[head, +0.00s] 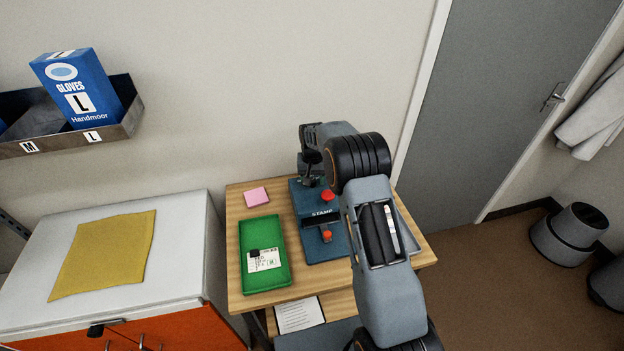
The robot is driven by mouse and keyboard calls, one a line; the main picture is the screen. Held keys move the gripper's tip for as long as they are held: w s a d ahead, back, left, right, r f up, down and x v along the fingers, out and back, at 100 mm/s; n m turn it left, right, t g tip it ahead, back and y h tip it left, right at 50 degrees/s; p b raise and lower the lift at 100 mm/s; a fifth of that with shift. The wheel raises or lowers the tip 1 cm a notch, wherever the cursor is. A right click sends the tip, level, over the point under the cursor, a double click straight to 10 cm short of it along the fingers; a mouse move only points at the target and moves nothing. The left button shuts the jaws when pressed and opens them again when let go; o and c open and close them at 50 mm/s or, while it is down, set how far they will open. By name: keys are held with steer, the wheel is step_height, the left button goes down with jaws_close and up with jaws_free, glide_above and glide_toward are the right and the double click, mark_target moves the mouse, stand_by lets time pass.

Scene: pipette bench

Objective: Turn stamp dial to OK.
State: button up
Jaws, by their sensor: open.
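The blue stamp device (315,248), labelled STAMP, stands on the small wooden table. A red knob (327,195) sits on its upper part and a smaller orange-red knob (326,236) is lower at its front. I cannot tell which is the dial, and no OK mark or pointer is readable. My gripper (312,183) is open and points down over the back of the device, just left of and behind the red knob. It is small and dark here, and I cannot tell whether it touches the device. My arm hides the device's right side.
A green tray (281,225) holding a white labelled card (264,261) lies close left of the device. A pink pad (257,197) is behind it. The wall is behind the wooden table (238,205). A white cabinet with a yellow cloth (105,255) stands left.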

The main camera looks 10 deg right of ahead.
steer(key=shift+f, duration=0.3)
steer(key=c, duration=0.9)
